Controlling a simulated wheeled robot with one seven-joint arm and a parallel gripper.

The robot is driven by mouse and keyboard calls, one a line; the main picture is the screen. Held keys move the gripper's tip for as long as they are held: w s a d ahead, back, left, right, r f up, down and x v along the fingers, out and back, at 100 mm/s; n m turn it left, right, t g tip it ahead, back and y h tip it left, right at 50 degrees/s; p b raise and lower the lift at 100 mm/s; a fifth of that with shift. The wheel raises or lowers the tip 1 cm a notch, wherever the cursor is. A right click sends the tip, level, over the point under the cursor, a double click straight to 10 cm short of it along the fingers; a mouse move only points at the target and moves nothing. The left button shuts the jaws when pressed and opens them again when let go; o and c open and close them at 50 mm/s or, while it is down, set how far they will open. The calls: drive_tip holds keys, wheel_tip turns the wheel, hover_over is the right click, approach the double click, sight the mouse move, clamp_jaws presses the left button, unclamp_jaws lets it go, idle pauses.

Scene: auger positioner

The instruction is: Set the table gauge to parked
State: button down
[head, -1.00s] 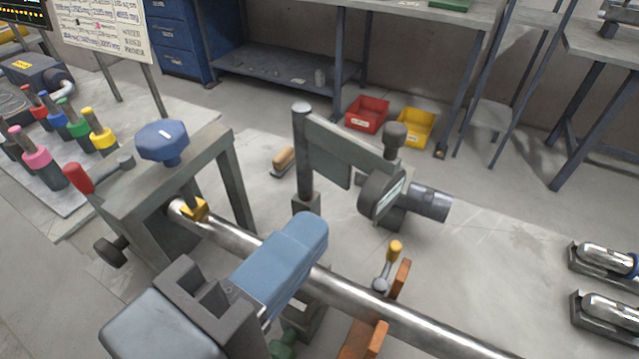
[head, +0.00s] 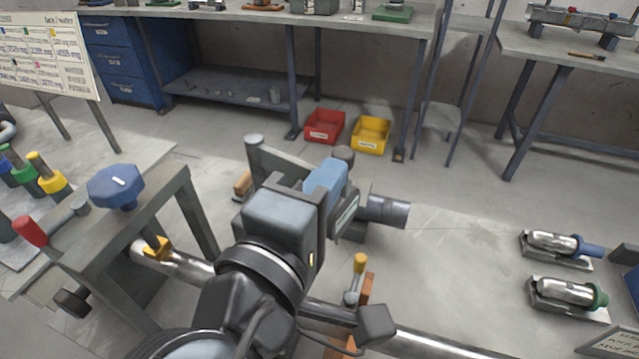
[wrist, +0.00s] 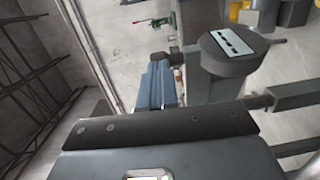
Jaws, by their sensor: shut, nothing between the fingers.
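The table gauge, a round dark dial with a light display window (head: 346,214), sits on a swing arm from a grey post (head: 254,152). In the head view my wrist and gripper hide much of the arm. The wrist view shows the gauge face (wrist: 232,42) upper right of centre, with a light digital window. My gripper (head: 328,172) is shut and empty, its blue fingers just left of and above the dial in the head view. In the wrist view the blue fingers (wrist: 158,85) are left of the gauge. Whether they touch the gauge arm, I cannot tell.
A steel shaft (head: 440,342) runs below my arm from a grey frame with a blue knob (head: 116,187) and red-handled lever (head: 30,232). A yellow-topped lever (head: 359,264) stands near the gauge. Red (head: 324,127) and yellow (head: 371,135) bins lie behind.

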drive_tip(key=shift+w+d+r+n+y+p, duration=0.2)
drive_tip(key=shift+w+d+n+y+p, duration=0.2)
drive_tip(key=shift+d+p, duration=0.15)
drive_tip(key=shift+w+d+f+n+t+y+p, duration=0.15)
drive_tip(key=shift+w+d+n+t+y+p, duration=0.5)
drive_tip(key=shift+w+d+y+p, duration=0.45)
drive_tip(key=shift+w+a, duration=0.1)
